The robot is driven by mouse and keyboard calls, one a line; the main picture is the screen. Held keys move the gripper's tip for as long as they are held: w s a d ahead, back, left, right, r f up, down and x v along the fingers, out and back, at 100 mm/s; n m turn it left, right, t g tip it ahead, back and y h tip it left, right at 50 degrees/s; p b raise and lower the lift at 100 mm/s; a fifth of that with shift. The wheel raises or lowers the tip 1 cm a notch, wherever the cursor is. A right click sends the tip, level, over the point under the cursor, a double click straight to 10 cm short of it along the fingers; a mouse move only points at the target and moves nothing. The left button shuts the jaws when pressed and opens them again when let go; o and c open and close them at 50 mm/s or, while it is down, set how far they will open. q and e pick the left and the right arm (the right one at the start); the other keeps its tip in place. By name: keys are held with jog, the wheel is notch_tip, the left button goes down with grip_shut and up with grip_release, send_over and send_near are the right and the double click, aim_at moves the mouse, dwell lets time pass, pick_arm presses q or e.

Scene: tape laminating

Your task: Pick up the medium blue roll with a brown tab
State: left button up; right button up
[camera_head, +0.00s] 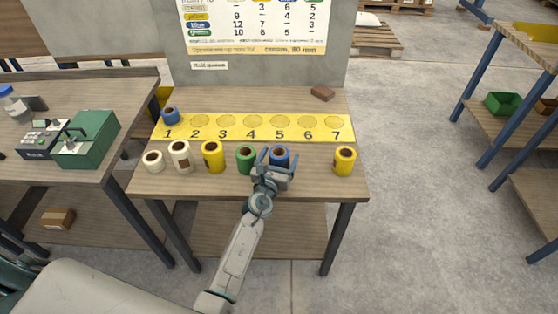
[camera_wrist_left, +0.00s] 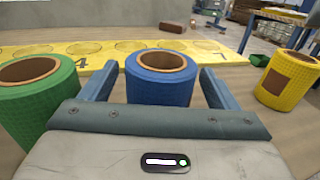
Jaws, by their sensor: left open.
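A blue roll (camera_head: 279,155) with a brown core stands upright in the front row on the table, between the green roll and the far-right yellow roll. My left gripper (camera_head: 277,158) is open around it, with one finger on either side. In the left wrist view the blue roll (camera_wrist_left: 160,78) stands between the two open fingers (camera_wrist_left: 157,88). No tab shows on the side of it that I see. A second, smaller blue roll (camera_head: 170,116) stands on spot 1 of the yellow strip (camera_head: 236,134). My right gripper is not in view.
A green roll (camera_head: 245,159) stands close left of the left gripper. Yellow (camera_head: 212,157) and cream rolls (camera_head: 180,157) stand farther left. A yellow roll with a brown tab (camera_head: 344,161) stands at the right. A brown block (camera_head: 322,93) lies behind the strip.

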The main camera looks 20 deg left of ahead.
pick_arm(q)
jog(key=shift+w+f, duration=0.15)
jog(key=shift+w, duration=1.05)
jog(key=shift+s, duration=0.1)
jog(key=c, duration=1.1)
jog(key=shift+r, duration=0.2)
